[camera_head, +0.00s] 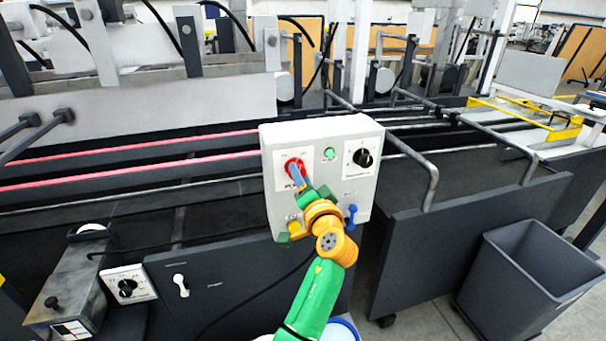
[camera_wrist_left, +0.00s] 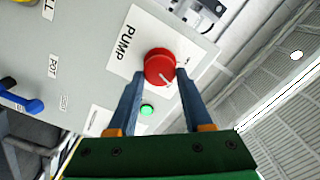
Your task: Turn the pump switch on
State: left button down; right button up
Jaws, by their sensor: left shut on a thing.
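The pump switch is a red round knob (camera_head: 292,164) on the upper left of a light grey control box (camera_head: 328,135). In the left wrist view the red knob (camera_wrist_left: 160,65) sits on a white plate marked PUMP, with a pale pointer line toward the lower right. My left gripper (camera_head: 298,172) reaches up to the knob from below; its blue-grey fingers (camera_wrist_left: 160,78) stand on either side of the knob and are shut on it. The fingertips partly hide the knob's edges. My right gripper is not in view.
The box also carries a green button (camera_head: 329,153), a black dial (camera_head: 362,157) and a blue knob (camera_head: 351,214). Metal rails (camera_head: 428,180) lie to the right of the box. A grey bin (camera_head: 525,275) stands at the lower right.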

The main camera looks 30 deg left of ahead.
pick_arm(q)
jog(key=shift+a+r+m+p, duration=0.15)
jog(key=shift+m+p, duration=0.45)
jog(key=shift+m, duration=0.9)
jog(key=shift+r, duration=0.1)
jog(key=c, duration=0.6)
grip_release()
jog(key=o, duration=0.3)
jog(key=shift+a, duration=0.15)
jog(key=shift+w+a+f, duration=0.1)
jog(key=shift+a+f, duration=0.15)
jog(key=shift+f, duration=0.1)
jog(key=shift+d, duration=0.1)
